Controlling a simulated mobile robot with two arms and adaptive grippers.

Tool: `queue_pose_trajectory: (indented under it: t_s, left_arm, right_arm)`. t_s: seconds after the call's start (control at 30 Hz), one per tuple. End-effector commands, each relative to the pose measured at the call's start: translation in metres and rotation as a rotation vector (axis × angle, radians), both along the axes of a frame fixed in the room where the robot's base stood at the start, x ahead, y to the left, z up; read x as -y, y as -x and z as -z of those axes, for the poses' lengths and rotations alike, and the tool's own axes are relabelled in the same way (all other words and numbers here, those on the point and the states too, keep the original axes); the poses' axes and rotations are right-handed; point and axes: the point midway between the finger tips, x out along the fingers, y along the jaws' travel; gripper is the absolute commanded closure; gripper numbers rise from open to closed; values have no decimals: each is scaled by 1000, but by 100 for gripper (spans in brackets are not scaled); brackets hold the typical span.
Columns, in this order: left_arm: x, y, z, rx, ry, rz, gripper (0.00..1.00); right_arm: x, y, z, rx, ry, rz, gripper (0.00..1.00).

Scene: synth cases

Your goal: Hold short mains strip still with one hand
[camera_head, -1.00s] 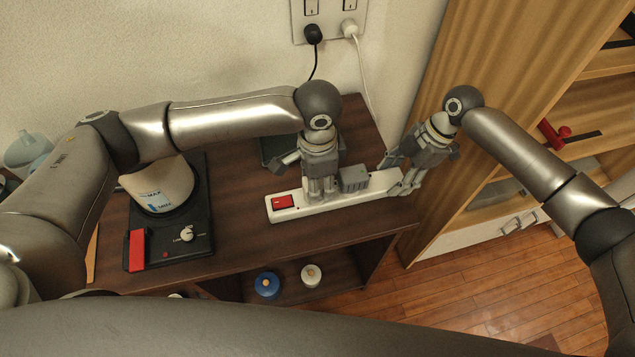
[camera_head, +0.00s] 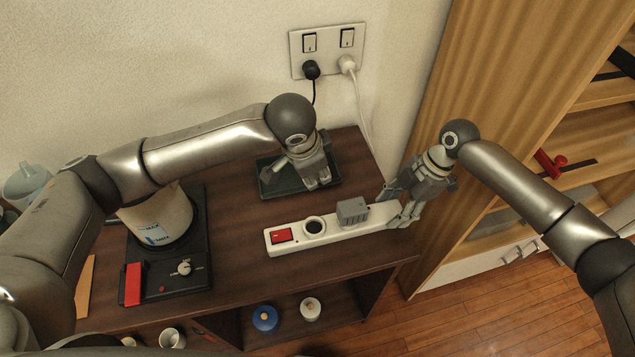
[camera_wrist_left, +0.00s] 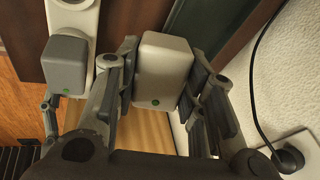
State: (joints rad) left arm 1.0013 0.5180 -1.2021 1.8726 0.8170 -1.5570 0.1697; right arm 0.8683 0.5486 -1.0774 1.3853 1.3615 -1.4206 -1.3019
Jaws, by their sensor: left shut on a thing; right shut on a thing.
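The short mains strip (camera_head: 334,230) is white and lies along the front right of the dark wooden top. My right gripper (camera_head: 402,215) is shut on the strip's right end. My left gripper (camera_head: 318,182) is behind the strip, over the dark green tray (camera_head: 269,188). In the left wrist view it is shut on a pale grey block (camera_wrist_left: 163,69) with a green dot. The strip also shows there (camera_wrist_left: 76,18).
A black appliance base (camera_head: 187,271) with a white jug (camera_head: 158,217) stands at left. A wall socket plate (camera_head: 328,42) holds a black plug (camera_head: 311,69) and a white plug (camera_head: 347,64). A wooden cabinet (camera_head: 440,110) stands close at right.

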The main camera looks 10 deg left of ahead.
Motion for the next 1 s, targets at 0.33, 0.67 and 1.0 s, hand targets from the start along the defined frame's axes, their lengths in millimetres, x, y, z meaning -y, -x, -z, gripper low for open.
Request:
queue_pose_trajectory:
  t_s: [0.33,0.67,1.0]
  left_arm:
    - [-75,-54,20,452,112,38,87]
    - [-104,-57,14,648,202,134,87]
    - [-107,-56,26,675,222,152,87]
  right_arm:
    - [0,0,1,0,1,1,77]
    - [0,0,0,0,1,1,77]
    - [0,0,0,0,1,1,77]
